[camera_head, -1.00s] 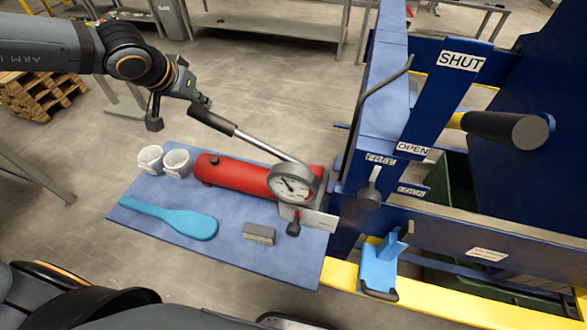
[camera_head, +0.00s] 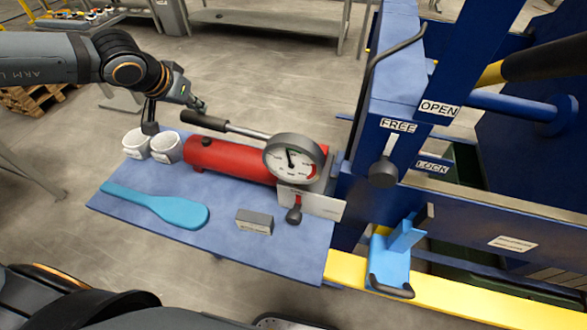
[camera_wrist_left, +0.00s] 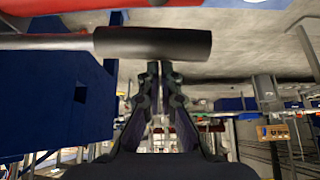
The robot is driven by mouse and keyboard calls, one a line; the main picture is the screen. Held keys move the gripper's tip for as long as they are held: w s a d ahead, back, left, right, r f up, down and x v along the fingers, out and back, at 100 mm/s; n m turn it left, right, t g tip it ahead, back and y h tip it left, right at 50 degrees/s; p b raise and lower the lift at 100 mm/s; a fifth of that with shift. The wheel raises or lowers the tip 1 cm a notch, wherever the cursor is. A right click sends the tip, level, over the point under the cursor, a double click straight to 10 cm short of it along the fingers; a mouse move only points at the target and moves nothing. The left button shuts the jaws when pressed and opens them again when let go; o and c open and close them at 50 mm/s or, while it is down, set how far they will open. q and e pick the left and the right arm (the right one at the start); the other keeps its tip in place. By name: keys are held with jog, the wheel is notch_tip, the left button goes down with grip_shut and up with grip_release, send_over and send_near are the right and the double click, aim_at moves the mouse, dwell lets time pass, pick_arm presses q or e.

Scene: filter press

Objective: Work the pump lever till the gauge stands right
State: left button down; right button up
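The red pump (camera_head: 225,158) lies on a blue board. Its lever has a black handle (camera_head: 205,121) on a metal rod and slopes gently down to the right. The round gauge (camera_head: 293,160) faces me; its needle points roughly upward, near a green mark, with red at the right of the dial. My left gripper (camera_head: 198,105) is at the handle's outer end. In the left wrist view its fingertips (camera_wrist_left: 160,66) are close together, just by the handle (camera_wrist_left: 155,43), which is not between them. Whether they touch it is unclear. My right gripper is out of view.
On the blue board (camera_head: 265,245) are a light-blue paddle (camera_head: 165,207), a grey block (camera_head: 254,221) and two white cups (camera_head: 166,147).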

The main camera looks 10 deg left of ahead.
pick_arm(q)
notch_tip(320, 180, up, 10)
jog(key=d+p, duration=0.2)
jog(key=p, duration=0.8)
jog(key=f+b, duration=0.3)
jog(key=a+f+b, duration=0.1)
jog(key=f+b, duration=0.2)
jog(key=f, duration=0.1)
jog(key=f+b, duration=0.3)
jog(key=shift+s+a+f, duration=0.1)
jog(key=shift+a+f, duration=0.1)
jog(key=shift+a, duration=0.2)
jog(key=shift+f+b, duration=0.3)
jog(key=shift+b, duration=0.1)
notch_tip(320, 180, up, 11)
jog(key=d+p, duration=0.1)
jog(key=p, duration=0.9)
jog(key=f+b, duration=0.6)
jog(key=f, duration=0.1)
jog(key=a+f+b, duration=0.1)
jog(key=f+b, duration=0.2)
jog(key=b, duration=0.1)
jog(key=shift+f, duration=0.35)
notch_tip(320, 180, up, 20)
jog(key=d+p, duration=0.1)
jog(key=p, duration=0.8)
jog(key=shift+d+r, duration=0.2)
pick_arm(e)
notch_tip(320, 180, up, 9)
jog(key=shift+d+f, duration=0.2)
